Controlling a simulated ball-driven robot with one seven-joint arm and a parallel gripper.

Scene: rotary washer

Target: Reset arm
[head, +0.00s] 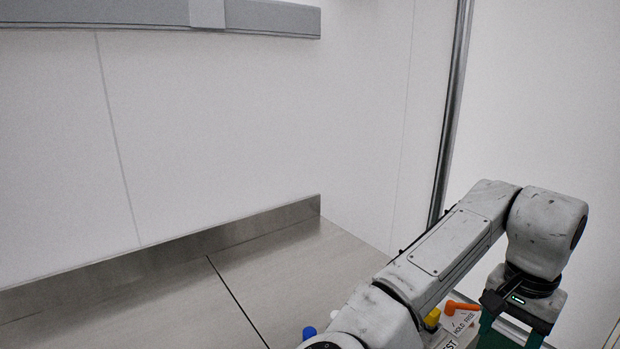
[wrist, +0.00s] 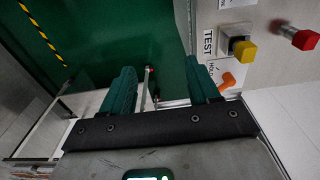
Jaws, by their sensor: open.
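My gripper shows in the wrist view (wrist: 160,90), with its two green fingers spread apart and nothing between them. A panel marked TEST (wrist: 209,52) and HOLD lies just right of the fingers in the wrist view. It carries a yellow knob (wrist: 243,49), an orange lever (wrist: 227,82) and a red knob (wrist: 304,39). The fingers appear apart from these controls.
A grey counter (head: 290,270) with a metal backsplash (head: 200,235) runs along the wall. A blue knob (head: 309,333) shows at the bottom edge. A vertical metal pole (head: 451,110) stands behind my arm. Yellow-black striping (wrist: 40,30) marks the green surface.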

